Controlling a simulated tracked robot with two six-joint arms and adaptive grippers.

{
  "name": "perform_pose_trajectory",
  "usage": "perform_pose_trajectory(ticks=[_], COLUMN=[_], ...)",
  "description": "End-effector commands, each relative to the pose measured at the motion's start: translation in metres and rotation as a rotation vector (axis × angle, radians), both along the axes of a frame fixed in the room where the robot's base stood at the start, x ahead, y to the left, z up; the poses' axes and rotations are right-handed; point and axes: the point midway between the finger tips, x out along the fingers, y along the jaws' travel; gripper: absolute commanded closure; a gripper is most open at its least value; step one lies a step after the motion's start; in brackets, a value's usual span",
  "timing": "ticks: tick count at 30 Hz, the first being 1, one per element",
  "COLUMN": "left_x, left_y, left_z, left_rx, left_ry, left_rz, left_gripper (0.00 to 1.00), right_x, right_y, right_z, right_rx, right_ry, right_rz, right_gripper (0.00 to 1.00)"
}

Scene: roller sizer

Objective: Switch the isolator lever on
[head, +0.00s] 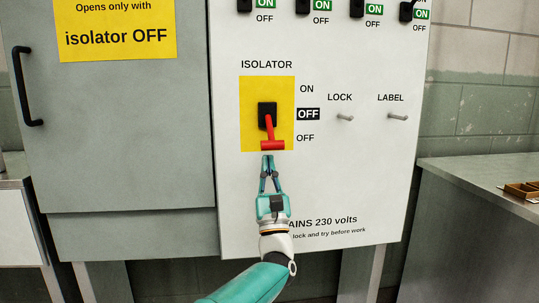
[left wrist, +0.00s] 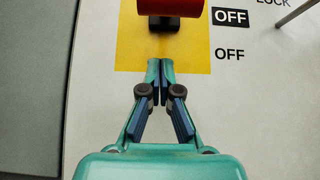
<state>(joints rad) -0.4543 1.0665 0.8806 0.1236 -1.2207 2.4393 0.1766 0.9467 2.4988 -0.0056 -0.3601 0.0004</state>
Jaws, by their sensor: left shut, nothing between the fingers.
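The isolator lever (head: 272,138) is red with a T-shaped handle. It hangs down from a black mount (head: 267,111) on a yellow plate (head: 248,98), its handle level with the lower OFF label. ON is printed at the upper right, and a black OFF window below it. In the left wrist view the red handle (left wrist: 170,8) shows at the top edge. My left gripper (head: 268,157) is shut and empty just below the handle; its closed tips (left wrist: 160,64) lie in front of the yellow plate's lower part. They look apart from the handle. My right gripper is not in view.
Two pegs, LOCK (head: 345,117) and LABEL (head: 397,117), stick out right of the lever. Several small switches line the panel top. A grey door (head: 110,130) with a black handle (head: 25,87) is at left. A grey bench (head: 480,185) stands at right.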

Motion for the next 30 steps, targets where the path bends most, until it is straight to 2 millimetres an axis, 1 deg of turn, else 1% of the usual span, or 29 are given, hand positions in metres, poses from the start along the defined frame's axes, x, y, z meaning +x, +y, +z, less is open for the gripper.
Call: perform_pose_trajectory(ticks=[1, 8, 12, 21, 30], left_x=[0.004, 0.015, 0.004, -0.018, -0.022], left_y=[0.0, 0.002, 0.001, -0.002, -0.003], left_z=[0.005, 0.019, 0.021, 0.029, 0.032], left_rx=[-0.001, 0.0, 0.0, 0.0, 0.001], left_ry=[0.0, 0.0, -0.001, 0.0, 0.001], left_rz=[0.001, 0.0, -0.001, -0.001, -0.001], left_gripper=[1.0, 1.0, 1.0, 1.0, 1.0], right_x=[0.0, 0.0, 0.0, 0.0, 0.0], right_y=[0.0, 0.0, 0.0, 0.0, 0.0], right_z=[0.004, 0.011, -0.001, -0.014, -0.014], right_rx=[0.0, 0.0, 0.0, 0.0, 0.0], right_ry=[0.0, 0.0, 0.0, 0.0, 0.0], right_rz=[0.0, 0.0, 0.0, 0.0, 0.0], right_gripper=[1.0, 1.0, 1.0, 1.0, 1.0])
